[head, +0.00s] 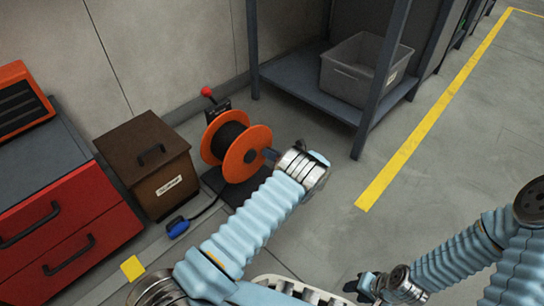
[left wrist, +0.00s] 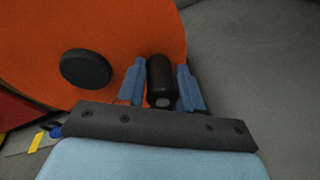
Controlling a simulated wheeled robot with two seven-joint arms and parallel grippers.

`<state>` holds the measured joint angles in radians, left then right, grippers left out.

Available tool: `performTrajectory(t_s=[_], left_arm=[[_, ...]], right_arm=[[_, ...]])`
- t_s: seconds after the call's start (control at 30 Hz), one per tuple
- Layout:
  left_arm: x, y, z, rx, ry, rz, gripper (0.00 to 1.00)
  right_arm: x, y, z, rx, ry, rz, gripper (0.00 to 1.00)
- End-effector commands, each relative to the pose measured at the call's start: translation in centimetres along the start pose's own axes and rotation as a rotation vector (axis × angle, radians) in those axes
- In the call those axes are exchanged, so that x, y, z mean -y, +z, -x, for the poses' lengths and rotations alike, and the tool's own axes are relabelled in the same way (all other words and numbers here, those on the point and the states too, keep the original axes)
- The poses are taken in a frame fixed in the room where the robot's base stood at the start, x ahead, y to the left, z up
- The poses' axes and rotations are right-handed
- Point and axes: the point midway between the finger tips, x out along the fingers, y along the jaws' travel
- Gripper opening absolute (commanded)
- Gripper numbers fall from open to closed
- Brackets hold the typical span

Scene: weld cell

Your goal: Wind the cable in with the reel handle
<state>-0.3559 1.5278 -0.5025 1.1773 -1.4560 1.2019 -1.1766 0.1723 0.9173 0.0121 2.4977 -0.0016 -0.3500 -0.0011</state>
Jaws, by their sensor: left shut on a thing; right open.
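The cable reel (head: 243,158) has orange flanges with dark cable wound between them, and stands on a dark base on the floor. A length of cable runs from it to a blue plug (head: 177,226) on the floor. In the left wrist view the orange flange (left wrist: 130,35) carries a black hub (left wrist: 86,69) and a black cylindrical reel handle (left wrist: 160,80). My left gripper (head: 269,154) is at the reel's right side, and its blue fingers (left wrist: 161,88) are shut on the handle. In the head view the handle is mostly hidden. My right gripper (head: 366,286) is open and empty, low over the floor.
A brown lidded box (head: 148,158) and a red drawer cabinet (head: 70,225) stand left of the reel. A red-knobbed lever (head: 207,92) rises behind it. A shelf rack (head: 295,72) with a grey bin (head: 362,66) stands behind right. Floor is clear along the yellow line (head: 430,118).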

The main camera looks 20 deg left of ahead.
Motion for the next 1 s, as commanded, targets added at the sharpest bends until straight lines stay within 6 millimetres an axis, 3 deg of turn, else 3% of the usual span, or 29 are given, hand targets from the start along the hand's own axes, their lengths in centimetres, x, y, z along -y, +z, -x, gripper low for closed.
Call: performTrajectory(t_s=[0.2, 0.57, 1.0], left_arm=[[-1.4, 2.1, 0.1, 0.0, 0.015, -0.003, 0.18], [-1.4, 2.3, 0.2, -0.001, 0.012, -0.003, 0.18], [-3.9, 4.8, 1.1, -0.002, 0.01, -0.003, 0.18]], right_arm=[[0.3, 0.0, 0.7, 0.0, 0.0, 0.0, 0.43], [0.3, 0.0, 0.8, 0.0, 0.0, 0.0, 0.43], [1.3, -0.1, 3.4, 0.0, 0.0, 0.0, 0.43]])
